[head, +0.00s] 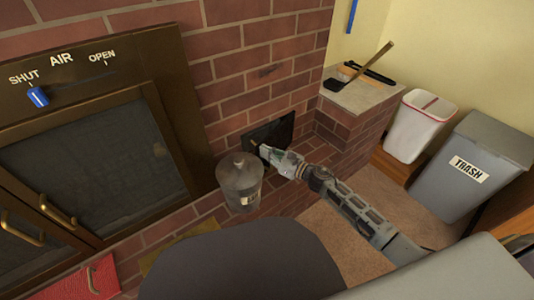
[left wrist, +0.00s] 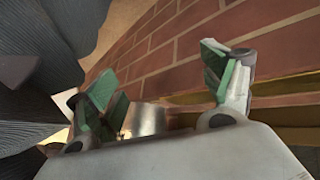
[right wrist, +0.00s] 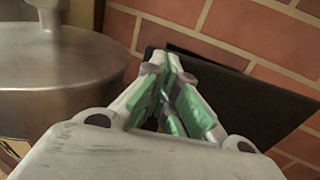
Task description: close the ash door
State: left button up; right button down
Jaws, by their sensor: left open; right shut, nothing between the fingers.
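The ash door is a small black panel (head: 275,130) low in the brick wall, right of the stove. In the right wrist view the dark door (right wrist: 245,105) stands tilted out from the bricks, with a dark gap along its top edge, so it looks ajar. My right gripper (head: 264,153) is at the door's lower left, fingers shut and empty. In the right wrist view its fingertips (right wrist: 168,72) are in front of the panel's left part; I cannot tell if they touch it. My left gripper (left wrist: 160,75) shows only in the left wrist view, open and empty, facing brick.
A lidded metal bucket (head: 240,182) stands just left of my right gripper; it also shows in the right wrist view (right wrist: 60,80). The stove (head: 95,150) is at left. A brick ledge with tools (head: 360,90), a white bin (head: 418,125) and a grey trash bin (head: 475,165) are at right.

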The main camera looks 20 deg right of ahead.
aim_at(258, 149)
jog(key=shift+b+x, duration=0.45)
jog(key=shift+x, duration=1.4)
jog(key=shift+w+a, duration=0.45)
jog(key=shift+w, duration=0.15)
pick_arm(q)
jog(key=f+b, duration=0.2)
jog(key=shift+d+f+h, duration=0.3)
pick_arm(e)
jog(key=x, duration=0.4)
jog(key=shift+w+d+r, duration=0.15)
jog(key=shift+w+d, duration=0.1)
jog(key=shift+w, duration=0.05)
pick_arm(q)
jog(key=shift+w, duration=0.1)
jog(key=shift+w+r, duration=0.3)
jog(key=shift+w, duration=0.05)
pick_arm(e)
jog(key=shift+r, duration=0.15)
jog(key=shift+d, duration=0.1)
